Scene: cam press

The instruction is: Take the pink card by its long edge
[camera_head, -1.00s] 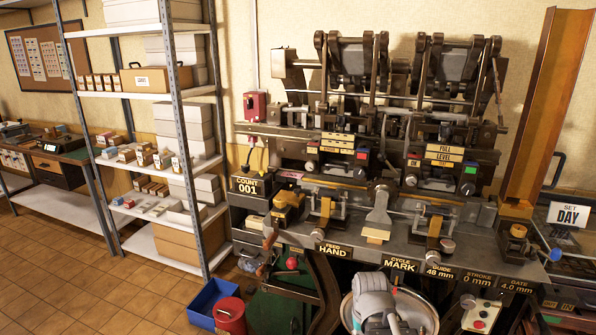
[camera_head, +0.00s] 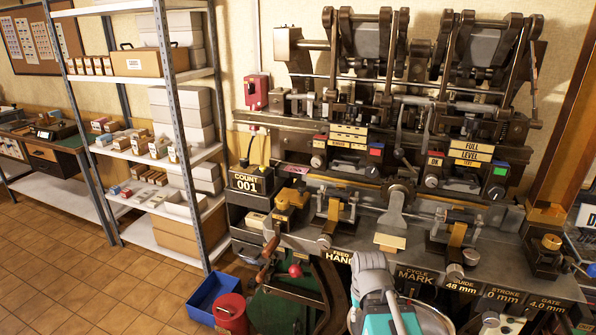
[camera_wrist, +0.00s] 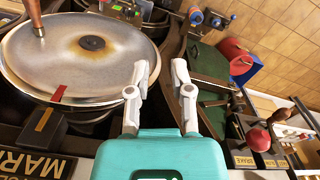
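I cannot make out a pink card for certain. A small pale, faintly pinkish flat piece (camera_head: 295,168) lies on the machine behind the COUNT 001 box, too small to identify. My gripper shows in the wrist view (camera_wrist: 162,80) with its two grey fingers apart and nothing between them. It points past a large round metal plate on its left and a dark green surface on its right. In the head view my arm's grey and teal end is at the bottom centre, in front of the machine; its fingertips do not show clearly there.
The press machine (camera_head: 400,215) with levers and knobs fills the right side. A blue bin (camera_head: 213,300) and a red bucket (camera_head: 231,314) stand on the floor. Shelves (camera_head: 150,153) with boxes stand left. The round plate (camera_wrist: 80,50) is close to my fingers. Tiled floor is clear at left.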

